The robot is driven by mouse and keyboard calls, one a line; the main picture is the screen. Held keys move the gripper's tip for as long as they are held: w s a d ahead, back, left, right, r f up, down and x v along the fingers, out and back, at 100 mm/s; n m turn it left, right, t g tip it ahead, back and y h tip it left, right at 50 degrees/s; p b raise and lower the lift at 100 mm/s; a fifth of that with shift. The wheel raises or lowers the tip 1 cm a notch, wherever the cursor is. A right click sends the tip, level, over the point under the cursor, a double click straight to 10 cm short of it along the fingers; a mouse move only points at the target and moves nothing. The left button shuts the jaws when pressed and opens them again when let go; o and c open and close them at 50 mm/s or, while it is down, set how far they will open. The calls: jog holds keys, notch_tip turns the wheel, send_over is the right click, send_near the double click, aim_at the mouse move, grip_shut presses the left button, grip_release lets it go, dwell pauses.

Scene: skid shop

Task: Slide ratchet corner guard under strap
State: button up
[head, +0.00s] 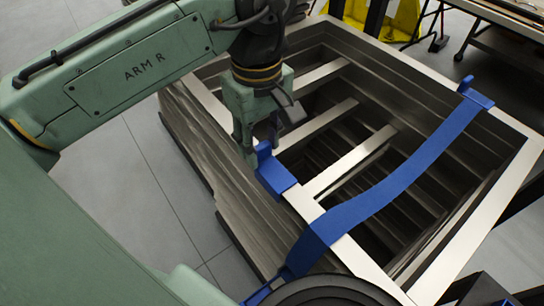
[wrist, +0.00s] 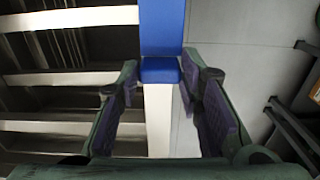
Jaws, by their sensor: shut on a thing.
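A blue corner guard (head: 276,174) sits at the near-left edge of the crate-like metal frame (head: 330,187), with an upright tab at its gripper end. My gripper (head: 258,150) points down beside that tab and is shut on it. In the wrist view, my fingers (wrist: 160,95) flank a blue block (wrist: 160,70). The blue strap (head: 375,195) runs diagonally across the open frame, sagging, from the near edge to the far right edge. The guard lies apart from the strap, to its left. A blue piece (head: 478,93) sits under the strap's far end.
Pale crossbars (head: 350,162) span the deep, open frame. Grey floor (head: 130,190) is clear at left. A yellow object (head: 400,18) and a wheeled bench (head: 510,20) stand at the back. A dark round part hides the bottom middle.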

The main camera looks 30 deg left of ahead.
aim_at(275, 172)
jog(key=shift+c, duration=0.8)
jog(key=shift+s+d+p, duration=0.2)
jog(key=shift+d, duration=0.45)
jog(key=shift+s+d+p, duration=0.15)
jog(key=shift+s+d, duration=0.1)
jog(key=shift+d, duration=0.35)
jog(key=shift+s+d+p, duration=0.2)
jog(key=shift+d, duration=0.45)
jog(key=shift+s+d+p, duration=0.35)
jog(key=shift+d, duration=0.6)
jog(key=shift+s+d+p, duration=0.3)
jog(key=shift+d+p, duration=0.05)
jog(key=shift+d, duration=0.55)
jog(key=shift+s+d+p, duration=0.25)
jog(key=shift+d+p, duration=0.1)
jog(key=shift+d, duration=0.45)
jog(key=shift+s+d, duration=0.2)
jog(key=shift+d, duration=0.35)
jog(key=shift+s+d, duration=0.2)
jog(key=shift+d, duration=0.35)
